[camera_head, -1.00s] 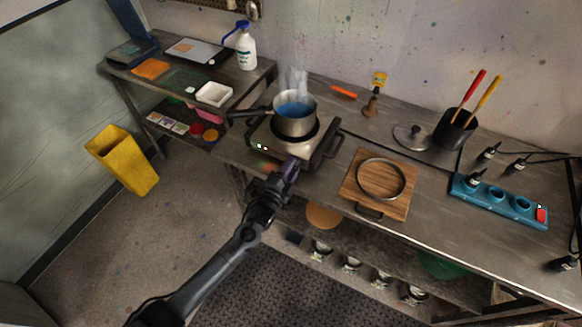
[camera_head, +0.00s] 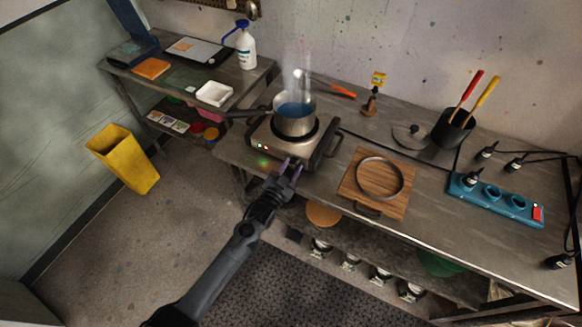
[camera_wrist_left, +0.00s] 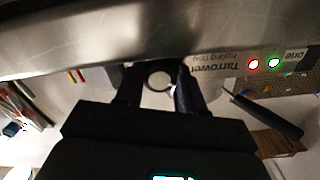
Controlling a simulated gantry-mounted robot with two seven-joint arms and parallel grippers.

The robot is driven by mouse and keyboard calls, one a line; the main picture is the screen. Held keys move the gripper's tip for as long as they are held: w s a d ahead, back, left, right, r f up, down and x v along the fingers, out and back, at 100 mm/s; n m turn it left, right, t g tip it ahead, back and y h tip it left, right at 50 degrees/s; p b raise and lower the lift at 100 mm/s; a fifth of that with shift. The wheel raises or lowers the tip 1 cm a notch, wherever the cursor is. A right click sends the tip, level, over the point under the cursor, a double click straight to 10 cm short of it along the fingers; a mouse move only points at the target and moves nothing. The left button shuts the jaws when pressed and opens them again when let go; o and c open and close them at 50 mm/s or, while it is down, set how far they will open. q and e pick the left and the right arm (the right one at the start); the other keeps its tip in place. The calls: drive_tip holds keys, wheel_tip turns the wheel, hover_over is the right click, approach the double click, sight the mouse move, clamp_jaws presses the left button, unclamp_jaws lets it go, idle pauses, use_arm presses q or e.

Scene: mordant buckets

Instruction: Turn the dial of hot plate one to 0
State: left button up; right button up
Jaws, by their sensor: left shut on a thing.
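Hot plate one (camera_head: 273,148) stands on the bench, with a steel pot (camera_head: 295,122) of steaming blue liquid on it. My left gripper (camera_head: 291,166) is at the right part of its front panel. In the left wrist view, the two dark fingers (camera_wrist_left: 160,84) are on either side of the round dial (camera_wrist_left: 158,75), shut on it. The fingers hide the dial's sides, and I cannot read its setting. A red light (camera_wrist_left: 253,64) and a green light (camera_wrist_left: 274,62) are lit beside the "one" label. My right gripper is not in view.
A wooden board (camera_head: 402,203) with a metal ring lies right of the hot plate. The pot's handle (camera_head: 250,112) sticks out left. A pot lid (camera_head: 410,136), a black holder (camera_head: 453,129) with sticks and a blue power strip (camera_head: 497,200) are farther right.

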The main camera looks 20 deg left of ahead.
use_arm(q)
drive_tip(key=n, duration=0.4)
drive_tip(key=shift+d+n+p, duration=0.1)
drive_tip(key=shift+n+p, duration=0.2)
drive_tip(key=shift+n, duration=0.5)
drive_tip(key=o, duration=1)
drive_tip(key=shift+o, duration=0.2)
drive_tip(key=shift+s, duration=0.1)
drive_tip(key=shift+s, duration=0.25)
drive_tip(key=s+a+p, duration=0.1)
drive_tip(key=s, duration=0.9)
drive_tip(key=shift+a, duration=0.15)
